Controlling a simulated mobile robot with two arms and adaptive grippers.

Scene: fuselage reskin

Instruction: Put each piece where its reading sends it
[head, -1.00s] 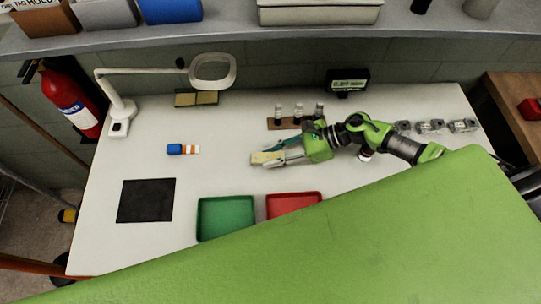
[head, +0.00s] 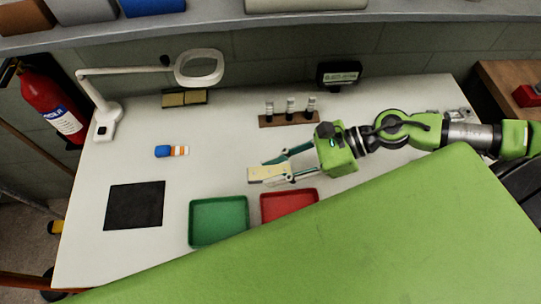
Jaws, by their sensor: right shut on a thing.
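My right gripper (head: 278,170) reaches in from the right and is shut on a pale yellow piece (head: 262,173). It holds the piece over the white table, just behind the red tray (head: 290,204). The green tray (head: 219,221) stands left of the red tray, and both look empty where I can see them. The large green panel (head: 330,245) hides part of the red tray's front. A reader with a small lit display (head: 341,77) stands at the back; its text is too small to read. My left gripper is not in view.
A black mat (head: 134,205) lies at the left front. A blue-and-orange item (head: 171,151) lies behind it. A rack with three vials (head: 289,119), a magnifier lamp (head: 199,68) and a small box (head: 185,98) stand at the back. Grey metal parts (head: 455,114) are partly hidden at right.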

